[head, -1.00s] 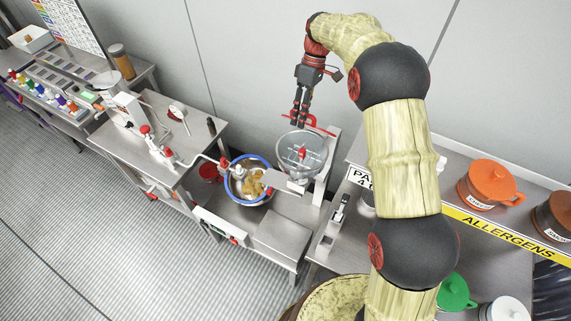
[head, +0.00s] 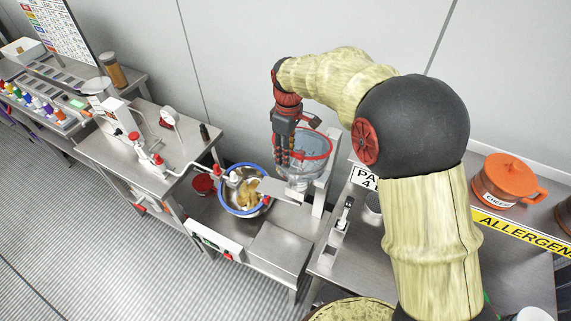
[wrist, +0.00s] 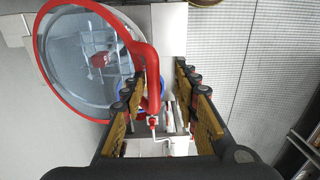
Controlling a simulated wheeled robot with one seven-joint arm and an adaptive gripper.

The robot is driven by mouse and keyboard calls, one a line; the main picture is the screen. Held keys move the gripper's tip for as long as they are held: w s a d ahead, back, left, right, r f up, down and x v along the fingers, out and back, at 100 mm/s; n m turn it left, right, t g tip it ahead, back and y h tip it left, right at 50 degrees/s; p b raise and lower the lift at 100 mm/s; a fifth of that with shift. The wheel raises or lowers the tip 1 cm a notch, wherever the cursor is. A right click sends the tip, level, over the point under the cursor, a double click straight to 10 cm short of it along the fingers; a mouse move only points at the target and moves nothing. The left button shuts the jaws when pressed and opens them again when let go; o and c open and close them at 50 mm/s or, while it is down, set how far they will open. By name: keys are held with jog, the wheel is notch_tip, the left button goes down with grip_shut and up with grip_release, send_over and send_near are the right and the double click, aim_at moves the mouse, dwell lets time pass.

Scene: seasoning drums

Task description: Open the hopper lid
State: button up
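The clear hopper (head: 308,174) stands by the wall, behind the blue-rimmed bowl. A large red ring, the lid's rim (head: 330,147), shows at its top. In the wrist view the red rim (wrist: 39,45) circles a clear disc, with a red hub (wrist: 103,60) seen through it. A red handle (wrist: 151,75) extends from the rim. My gripper (head: 282,163) points down at the hopper's front left. In the wrist view its fingers (wrist: 158,75) are apart, with the handle between them and nearer the left finger. Contact is unclear, as is how far the lid is tilted.
A blue-rimmed metal bowl (head: 243,190) with brown food sits on the steel table beside the hopper. A bench with red-knobbed fittings (head: 150,150) is to the left. An orange pot (head: 508,178) stands on the right counter behind an ALLERGENS strip. The grey floor at lower left is clear.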

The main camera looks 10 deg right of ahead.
jog(key=shift+s+a+f+t+b, duration=0.2)
jog(key=shift+f+t+b, duration=0.1)
jog(key=shift+f+b, duration=0.4)
jog(key=shift+c, duration=0.4)
